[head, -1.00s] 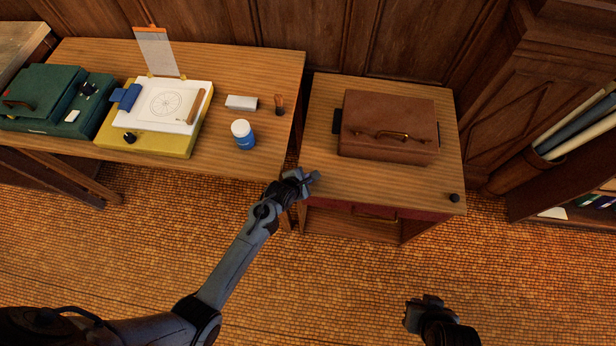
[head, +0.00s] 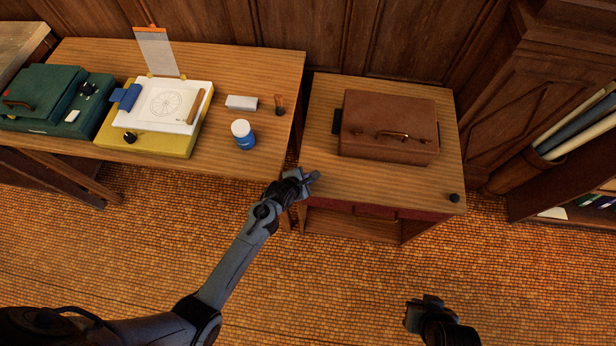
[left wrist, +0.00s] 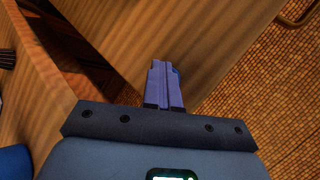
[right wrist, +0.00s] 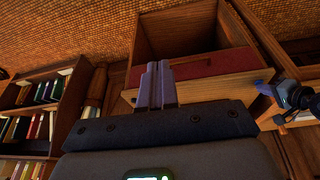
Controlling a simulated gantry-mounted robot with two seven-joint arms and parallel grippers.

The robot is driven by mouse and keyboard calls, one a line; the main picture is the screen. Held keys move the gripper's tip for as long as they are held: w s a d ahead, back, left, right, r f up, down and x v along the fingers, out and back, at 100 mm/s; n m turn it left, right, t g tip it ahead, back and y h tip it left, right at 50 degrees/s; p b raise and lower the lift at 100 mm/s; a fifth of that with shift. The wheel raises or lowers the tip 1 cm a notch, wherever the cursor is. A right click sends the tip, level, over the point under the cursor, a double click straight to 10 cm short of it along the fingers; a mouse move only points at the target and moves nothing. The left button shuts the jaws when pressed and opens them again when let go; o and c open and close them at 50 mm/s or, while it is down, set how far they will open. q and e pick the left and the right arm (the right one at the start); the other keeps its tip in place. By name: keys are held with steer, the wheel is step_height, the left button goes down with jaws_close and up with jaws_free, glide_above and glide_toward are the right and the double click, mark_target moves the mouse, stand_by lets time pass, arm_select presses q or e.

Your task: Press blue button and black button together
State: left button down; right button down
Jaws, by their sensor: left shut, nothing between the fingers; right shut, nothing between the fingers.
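The black button (head: 454,198) is a small dark knob at the front right corner of the right-hand cabinet's top. In the right wrist view, a small dark shape past the fingers may be it. A blue sliver (left wrist: 176,71) beyond the left fingers looks like the blue button, mostly hidden; a blue shape also shows at the cabinet corner in the right wrist view (right wrist: 264,88). My left gripper (head: 315,176) is shut and empty over the cabinet's front left corner; contact cannot be told. My right gripper (head: 426,299) is shut and empty, in front of the cabinet, apart from the black button.
A brown case (head: 388,148) lies on the cabinet (head: 335,190). The left table (head: 270,75) bears a white and blue bottle (head: 243,135), a yellow board (head: 160,143) and a green case (head: 60,120). Open floor (head: 300,290) lies in front. Shelves stand at the right.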

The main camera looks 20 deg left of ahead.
steer(key=shift+w+a, duration=0.1)
steer(key=w+a+f+n+t+y, duration=0.15)
steer(key=w+a+n, duration=0.25)
steer(key=w+n, duration=0.45)
steer(key=w+a+f+n+t, duration=0.1)
steer(key=w+a+f+n, duration=0.1)
steer(key=w+a+n, duration=0.45)
steer(key=w+a+f+n+t+y, duration=0.1)
steer(key=w+a+f+n+t, duration=0.15)
steer(key=w+n, duration=0.7)
steer(key=w+d+n+h, duration=0.1)
steer(key=w+d+n, duration=0.6)
steer(key=d, duration=0.5)
steer(key=w+d+n+h, duration=0.2)
steer(key=w+d+n, duration=0.5)
steer(key=d+n, duration=0.3)
steer(key=shift+w+d+r+t, duration=0.3)
steer(key=shift+w+d+r, duration=0.1)
steer(key=shift+d, duration=0.7)
steer(key=shift+n+h, duration=0.25)
